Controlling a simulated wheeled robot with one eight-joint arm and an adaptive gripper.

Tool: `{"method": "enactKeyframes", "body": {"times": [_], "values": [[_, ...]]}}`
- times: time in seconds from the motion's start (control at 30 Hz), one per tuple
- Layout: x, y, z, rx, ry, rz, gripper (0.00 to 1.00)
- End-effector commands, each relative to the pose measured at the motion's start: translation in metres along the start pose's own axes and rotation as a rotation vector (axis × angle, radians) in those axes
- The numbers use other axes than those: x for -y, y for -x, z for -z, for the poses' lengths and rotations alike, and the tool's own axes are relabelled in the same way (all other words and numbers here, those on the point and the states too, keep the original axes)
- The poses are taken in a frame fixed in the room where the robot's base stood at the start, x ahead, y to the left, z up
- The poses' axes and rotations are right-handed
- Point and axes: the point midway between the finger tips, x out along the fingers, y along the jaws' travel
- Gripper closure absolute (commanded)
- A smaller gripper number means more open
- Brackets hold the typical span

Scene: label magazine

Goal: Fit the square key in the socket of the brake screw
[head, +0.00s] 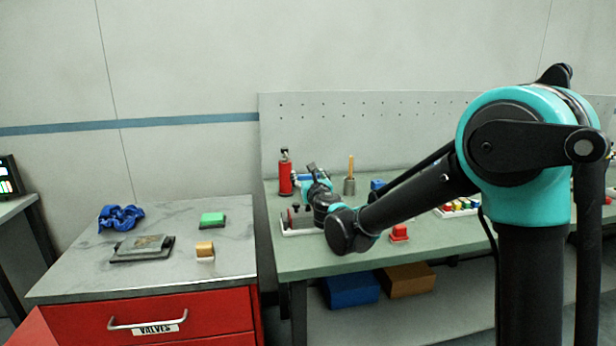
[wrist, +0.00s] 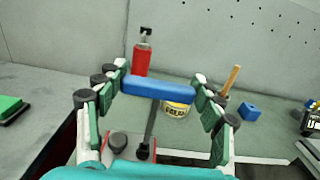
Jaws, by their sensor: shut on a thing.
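My gripper (wrist: 160,80) is shut on a blue bar, the handle of the square key (wrist: 158,88), which spans between its fingertips. A dark narrow shaft (wrist: 150,122) runs down from below the handle toward a small black round part (wrist: 144,151). I cannot tell whether the shaft's end is in a socket or above it. The black part may be the brake screw; its socket cannot be made out. In the head view my gripper (head: 313,172) is small, over a white-based fixture (head: 298,231) on the green bench, and my arm hides part of it.
A red bottle (wrist: 142,60) and a labelled tin (wrist: 177,108) stand behind the key. A pot with a wooden handle (head: 350,186), a blue block (wrist: 249,112) and a red block (head: 399,232) are to the right. A grey-topped cabinet (head: 70,270) stands left.

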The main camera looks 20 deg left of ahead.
Motion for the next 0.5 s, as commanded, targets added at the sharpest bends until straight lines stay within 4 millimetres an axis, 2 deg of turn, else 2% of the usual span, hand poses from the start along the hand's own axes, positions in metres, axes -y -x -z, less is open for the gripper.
{"method": "enactKeyframes", "body": {"times": [0.5], "values": [[0.000, 0.000, 0.011, 0.000, 0.000, 0.000, 0.62]]}}
